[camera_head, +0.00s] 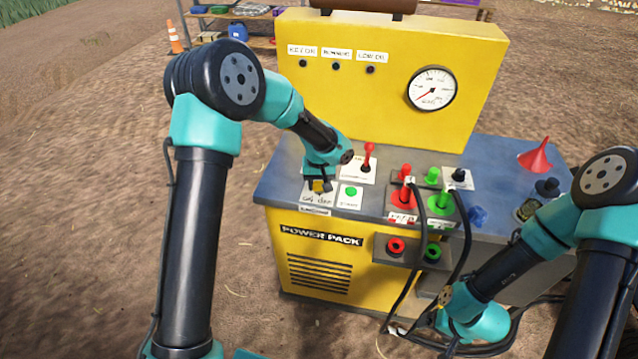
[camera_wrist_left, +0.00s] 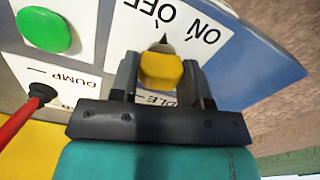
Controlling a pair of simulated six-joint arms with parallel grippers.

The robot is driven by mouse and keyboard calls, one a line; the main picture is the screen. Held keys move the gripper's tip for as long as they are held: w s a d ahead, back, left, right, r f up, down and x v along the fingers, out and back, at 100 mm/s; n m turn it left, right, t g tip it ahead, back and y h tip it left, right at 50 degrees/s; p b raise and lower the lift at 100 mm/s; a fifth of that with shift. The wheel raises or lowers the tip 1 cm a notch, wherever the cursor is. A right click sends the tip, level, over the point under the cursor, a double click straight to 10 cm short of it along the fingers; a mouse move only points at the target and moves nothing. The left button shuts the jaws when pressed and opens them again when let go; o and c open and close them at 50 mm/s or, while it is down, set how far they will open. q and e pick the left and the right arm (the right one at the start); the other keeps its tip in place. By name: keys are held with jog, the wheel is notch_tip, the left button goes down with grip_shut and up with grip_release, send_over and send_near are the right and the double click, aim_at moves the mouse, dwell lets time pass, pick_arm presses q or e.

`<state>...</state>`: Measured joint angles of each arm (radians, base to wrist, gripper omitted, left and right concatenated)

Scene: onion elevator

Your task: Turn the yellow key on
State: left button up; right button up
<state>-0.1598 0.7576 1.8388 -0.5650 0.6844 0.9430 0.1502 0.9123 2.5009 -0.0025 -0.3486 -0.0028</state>
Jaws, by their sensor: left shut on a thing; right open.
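The yellow key (camera_head: 318,186) sits on a white label plate at the left front of the power pack's top. In the left wrist view the yellow key (camera_wrist_left: 161,71) is between the two fingers, with a dark pointed tip above it near the "ON" and "OFF" lettering. My left gripper (camera_head: 320,184) is shut on the key; it also shows in the left wrist view (camera_wrist_left: 162,78). The plate's lettering is partly hidden by the gripper. My right arm is at the lower right; its gripper (camera_head: 395,328) is low beside the power pack, by the dark cables, apart from the key.
A green button (camera_head: 351,191) and a red lever (camera_head: 368,157) are close to the key. Red and green hose couplings (camera_head: 405,190) stand further right, with dark hoses hanging down. A yellow panel (camera_head: 390,70) with a gauge rises behind. A red funnel (camera_head: 536,155) is at right.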

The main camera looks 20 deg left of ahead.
aim_at(319, 182)
pick_arm(q)
jog(key=m, duration=0.4)
jog(key=shift+m, duration=0.3)
jog(key=m, duration=0.4)
dwell(0.4)
jog(key=o, duration=0.9)
jog(key=shift+r, duration=0.15)
notch_tip(319, 182, up, 17)
jog(key=shift+r, duration=0.1)
